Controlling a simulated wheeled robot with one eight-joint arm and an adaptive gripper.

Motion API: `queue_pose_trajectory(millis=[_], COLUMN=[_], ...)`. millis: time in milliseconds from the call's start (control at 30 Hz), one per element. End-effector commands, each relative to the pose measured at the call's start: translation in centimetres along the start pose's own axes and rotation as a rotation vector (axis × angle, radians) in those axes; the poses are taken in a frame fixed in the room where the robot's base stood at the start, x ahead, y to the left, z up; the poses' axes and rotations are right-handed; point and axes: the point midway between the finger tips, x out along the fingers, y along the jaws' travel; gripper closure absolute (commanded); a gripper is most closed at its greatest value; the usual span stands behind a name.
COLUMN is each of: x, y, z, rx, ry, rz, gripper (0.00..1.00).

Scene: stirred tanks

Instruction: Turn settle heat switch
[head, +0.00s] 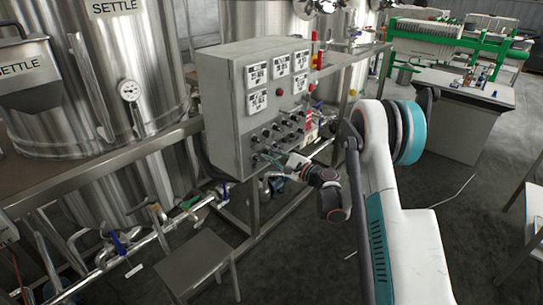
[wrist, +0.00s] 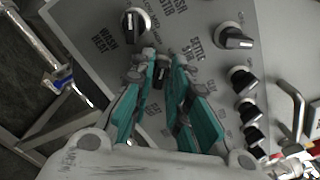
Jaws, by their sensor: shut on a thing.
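The grey control cabinet (head: 222,112) stands mid-left in the head view, with rows of black rotary switches on its lower front. My gripper (head: 262,158) is at the lower part of these switches. In the wrist view its teal fingers (wrist: 162,80) are closed around a black switch (wrist: 160,74), which is partly hidden between them. A label reading SETTLE (wrist: 196,34) is up and right of the fingers. The held switch's own label is not clearly readable. Another switch (wrist: 135,21), near a WASH HEAT label, is up and left, and one (wrist: 236,38) is at the upper right.
Several more black switches (wrist: 246,82) run down the panel's right side, close to the fingers. Metal pipes and valves (head: 200,200) lie below the cabinet. Steel tanks (head: 140,60) stand at left and behind. A small metal table (head: 195,262) is in front.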

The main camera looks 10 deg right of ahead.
Motion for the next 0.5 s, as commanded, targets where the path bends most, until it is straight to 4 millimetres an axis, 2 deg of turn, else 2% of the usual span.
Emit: queue_pose_trajectory(millis=[500], x=[-0.03], y=[0.06], z=[-0.02], rx=[0.383], ry=[0.000], rz=[0.001], gripper=[1.00])
